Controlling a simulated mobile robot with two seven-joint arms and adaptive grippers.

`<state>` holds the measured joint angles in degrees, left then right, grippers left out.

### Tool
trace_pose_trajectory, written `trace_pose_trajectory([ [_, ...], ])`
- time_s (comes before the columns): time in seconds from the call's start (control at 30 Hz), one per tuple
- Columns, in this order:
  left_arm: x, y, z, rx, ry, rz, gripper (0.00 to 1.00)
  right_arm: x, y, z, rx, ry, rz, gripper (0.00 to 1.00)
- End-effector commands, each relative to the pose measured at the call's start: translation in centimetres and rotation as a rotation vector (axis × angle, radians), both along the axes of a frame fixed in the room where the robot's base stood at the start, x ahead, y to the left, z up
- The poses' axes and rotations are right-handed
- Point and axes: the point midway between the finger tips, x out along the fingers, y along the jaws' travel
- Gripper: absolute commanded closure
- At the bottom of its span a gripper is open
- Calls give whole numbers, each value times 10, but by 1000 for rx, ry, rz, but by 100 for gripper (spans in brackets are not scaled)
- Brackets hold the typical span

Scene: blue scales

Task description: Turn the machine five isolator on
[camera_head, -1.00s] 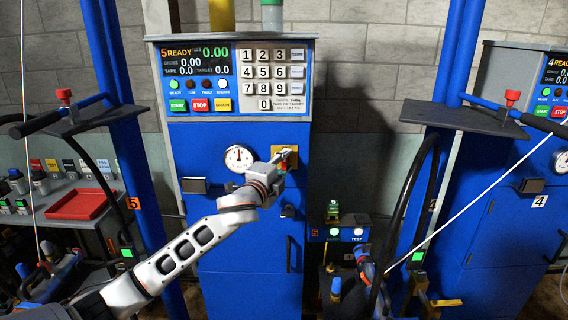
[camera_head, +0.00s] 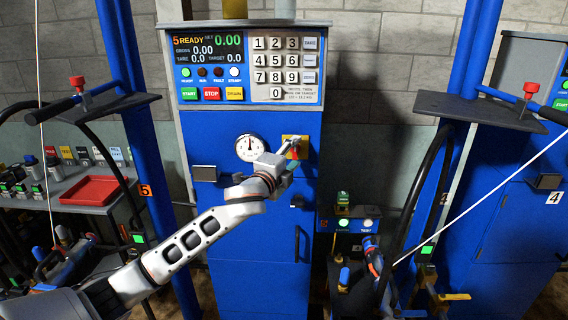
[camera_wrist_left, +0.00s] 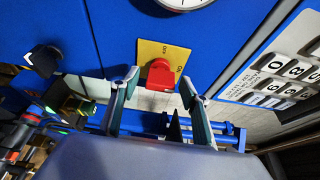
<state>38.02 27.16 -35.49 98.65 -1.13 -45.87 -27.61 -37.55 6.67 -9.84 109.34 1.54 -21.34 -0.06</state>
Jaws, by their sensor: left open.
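Machine five (camera_head: 262,250) is the blue cabinet in the middle of the head view, with "5 READY" on its display (camera_head: 208,48). Its isolator is a red knob (camera_wrist_left: 160,75) on a yellow plate (camera_wrist_left: 150,48) in the left wrist view. In the head view the yellow plate (camera_head: 303,141) is partly hidden by my left gripper (camera_head: 288,153). In the left wrist view my left gripper (camera_wrist_left: 160,86) is open, with one finger on each side of the knob's near end. I cannot tell whether the fingers touch it. My right gripper is not in view.
A round white gauge (camera_head: 249,148) is left of the isolator. The keypad (camera_head: 284,66) is above it, and a black knob (camera_head: 297,201) below. A small test box (camera_head: 348,224) stands at the right. A red tray (camera_head: 90,190) lies on the left bench.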

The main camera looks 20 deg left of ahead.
Motion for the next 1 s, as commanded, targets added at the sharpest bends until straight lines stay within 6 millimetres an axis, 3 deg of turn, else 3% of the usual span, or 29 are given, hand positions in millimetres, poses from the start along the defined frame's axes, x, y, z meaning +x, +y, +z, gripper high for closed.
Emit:
trace_pose_trajectory([
  [0.5,-91,10,-1,0,1,-1,54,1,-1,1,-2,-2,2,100],
  [0.7,-106,12,0,0,1,0,54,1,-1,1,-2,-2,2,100],
  [1.0,-107,12,1,1,0,1,54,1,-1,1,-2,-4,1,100],
])
